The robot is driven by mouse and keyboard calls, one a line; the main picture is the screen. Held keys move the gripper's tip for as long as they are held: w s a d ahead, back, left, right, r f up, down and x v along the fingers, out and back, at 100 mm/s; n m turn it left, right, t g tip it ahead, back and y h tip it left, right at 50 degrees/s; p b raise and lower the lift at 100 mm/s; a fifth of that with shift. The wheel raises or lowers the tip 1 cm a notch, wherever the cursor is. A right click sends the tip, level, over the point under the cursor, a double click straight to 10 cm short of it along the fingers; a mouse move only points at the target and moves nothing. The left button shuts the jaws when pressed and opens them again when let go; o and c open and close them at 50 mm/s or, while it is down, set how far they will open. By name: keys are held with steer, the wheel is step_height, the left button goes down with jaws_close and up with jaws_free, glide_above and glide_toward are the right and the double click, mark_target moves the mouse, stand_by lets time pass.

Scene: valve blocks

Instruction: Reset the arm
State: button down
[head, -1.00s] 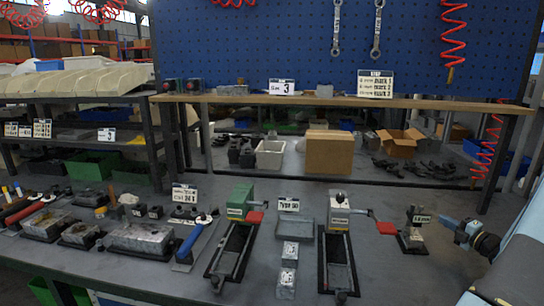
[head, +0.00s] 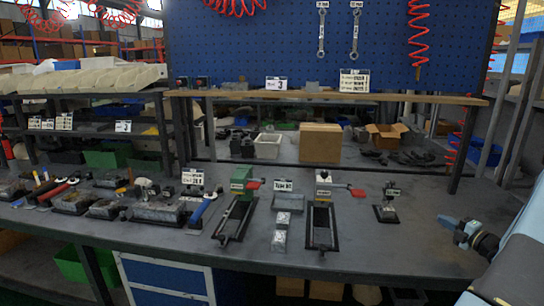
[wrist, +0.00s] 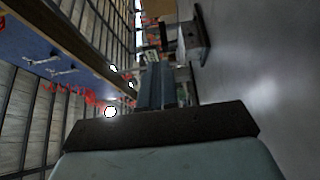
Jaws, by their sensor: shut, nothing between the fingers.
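My gripper (wrist: 160,85) shows in the wrist view as two dark fingers lying together, with nothing between them. In the head view, part of my arm is at the lower right edge, to the right of the workbench and apart from the valve blocks. On the bench (head: 380,245) stand a block with a green top and red handle (head: 241,178), a block with a white top and red handle (head: 323,183), and a small labelled block (head: 387,210) at the right.
A wooden shelf (head: 420,98) runs above the bench under a blue pegboard (head: 270,45) with hanging wrenches. A cardboard box (head: 320,143) and a white bin (head: 268,146) stand behind. Tools and metal blocks (head: 155,215) crowd the bench's left. The bench's front right is clear.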

steer(key=a+r+n+g+y, duration=0.25)
steer(key=a+r+n, duration=0.3)
steer(key=a, duration=0.35)
steer(key=a+r+n+g+y, duration=0.1)
steer(key=a+r+n+g, duration=0.3)
steer(key=a+n, duration=0.35)
steer(key=a+r+n+g+y, duration=0.25)
steer(key=a+r+n, duration=0.25)
steer(key=a, duration=0.4)
steer(key=s+a+r+n+g+h, duration=0.3)
steer(key=s+a+r+n, duration=0.1)
steer(key=s+a+n, duration=0.45)
steer(key=s+a+r+n+g+h, duration=0.3)
steer(key=s+a+r+n, duration=0.2)
steer(key=s+a+n, duration=0.35)
steer(key=s+r+n+t+h, duration=0.1)
steer(key=s+r+n+h, duration=0.1)
steer(key=s+n, duration=0.4)
steer(key=s+a+r+n+t+h, duration=0.1)
steer(key=s+r+n+t+h, duration=0.1)
steer(key=s+n, duration=0.4)
steer(key=shift+a+n+h, duration=0.2)
steer(key=shift+n+h, duration=0.6)
steer(key=shift+n, duration=0.9)
